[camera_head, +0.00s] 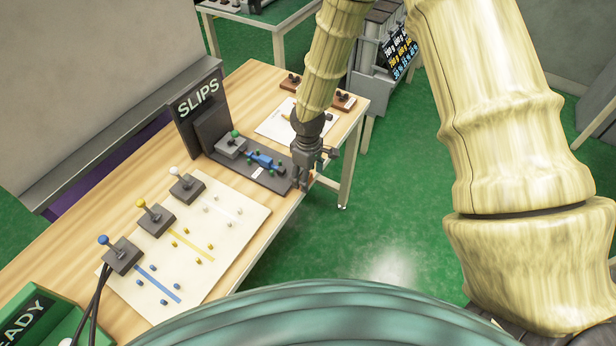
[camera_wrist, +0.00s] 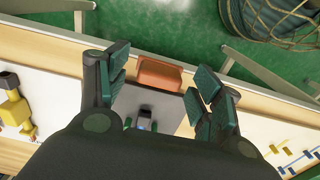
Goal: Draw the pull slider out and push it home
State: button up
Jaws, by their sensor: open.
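A dark grey plate (camera_head: 266,177) lies on the wooden table below the SLIPS sign. It carries a grey block with a green knob (camera_head: 234,134) and a blue part (camera_head: 264,159) with green pegs around it. In the wrist view an orange block (camera_wrist: 158,74) sits at the plate's front end, by the table edge; I cannot tell which part is the pull slider. My gripper (camera_head: 304,178) is above the plate's front end. In the wrist view my gripper (camera_wrist: 163,86) is open, its fingers on either side of the orange block, apparently holding nothing.
The SLIPS sign (camera_head: 198,98) stands upright behind the plate. A cream board (camera_head: 185,262) with blue, yellow and white knobbed levers lies to the left. A white sheet (camera_head: 283,121) and a brown rack lie behind my gripper. Green floor is open beyond the table edge.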

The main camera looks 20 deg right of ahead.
notch_tip(320, 180, up, 11)
jog(key=shift+f, duration=0.15)
dwell(0.4)
jog(key=shift+f, duration=0.1)
jog(key=s+a+f+m+y+b, duration=0.15)
jog(key=s+f+m, duration=0.35)
jog(key=s+f, duration=1.2)
jog(key=s+d+f+m, duration=0.1)
jog(key=s+d+f, duration=0.1)
jog(key=s, duration=0.3)
jog(key=s+d+f+m+h+b, duration=0.1)
jog(key=s+d+f, duration=0.1)
jog(key=s+f, duration=0.2)
jog(key=s+d+f+m, duration=0.2)
jog(key=s+f, duration=0.1)
jog(key=s, duration=0.4)
jog(key=shift+s+d+f, duration=0.25)
jog(key=shift+s+d, duration=0.05)
jog(key=shift+s, duration=0.05)
jog(key=shift+h, duration=0.25)
